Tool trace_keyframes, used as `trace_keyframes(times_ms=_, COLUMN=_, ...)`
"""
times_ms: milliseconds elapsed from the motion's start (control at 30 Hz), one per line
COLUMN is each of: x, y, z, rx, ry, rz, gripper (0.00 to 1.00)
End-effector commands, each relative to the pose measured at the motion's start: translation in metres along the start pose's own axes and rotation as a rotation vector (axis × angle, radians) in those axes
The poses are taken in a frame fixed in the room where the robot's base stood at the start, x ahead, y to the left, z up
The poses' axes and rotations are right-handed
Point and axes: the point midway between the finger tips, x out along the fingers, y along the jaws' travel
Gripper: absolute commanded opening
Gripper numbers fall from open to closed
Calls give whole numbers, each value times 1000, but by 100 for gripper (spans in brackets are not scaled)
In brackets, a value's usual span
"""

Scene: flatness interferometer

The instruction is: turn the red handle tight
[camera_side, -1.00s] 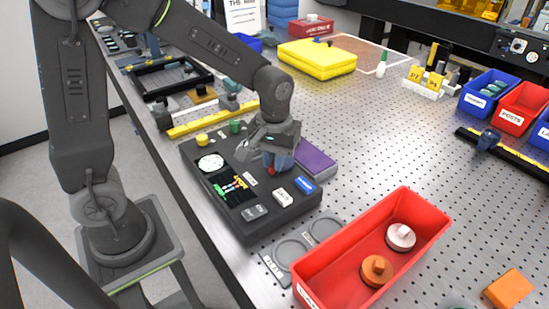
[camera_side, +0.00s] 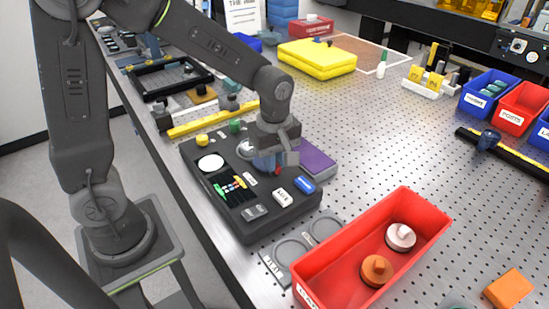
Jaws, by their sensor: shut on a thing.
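The red handle (camera_side: 280,158) shows only as a small red patch under my gripper (camera_side: 267,163), next to a blue part. Most of the handle is hidden by the fingers. My gripper points down and is shut on the handle, over the dark grey panel block (camera_side: 229,208). The handle's exact angle cannot be told.
A purple block (camera_side: 317,160) lies close to the gripper's right. A red bin (camera_side: 330,252) with two round knobbed pieces stands in front.

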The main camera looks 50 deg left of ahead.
Motion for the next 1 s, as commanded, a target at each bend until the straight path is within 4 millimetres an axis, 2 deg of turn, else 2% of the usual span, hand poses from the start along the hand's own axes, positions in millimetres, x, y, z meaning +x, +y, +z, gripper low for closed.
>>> trace_keyframes(times_ms=300, x=-1, y=0, z=0, rx=-97, ry=0, rz=3, gripper=0)
trace_keyframes(times_ms=767, x=-1, y=1, z=0, rx=-110, ry=0, rz=3, gripper=0)
trace_keyframes(times_ms=800, x=-1, y=1, z=0, rx=-110, ry=0, rz=3, gripper=15)
trace_keyframes(times_ms=1000, x=-1, y=0, z=0, rx=-109, ry=0, rz=2, gripper=34)
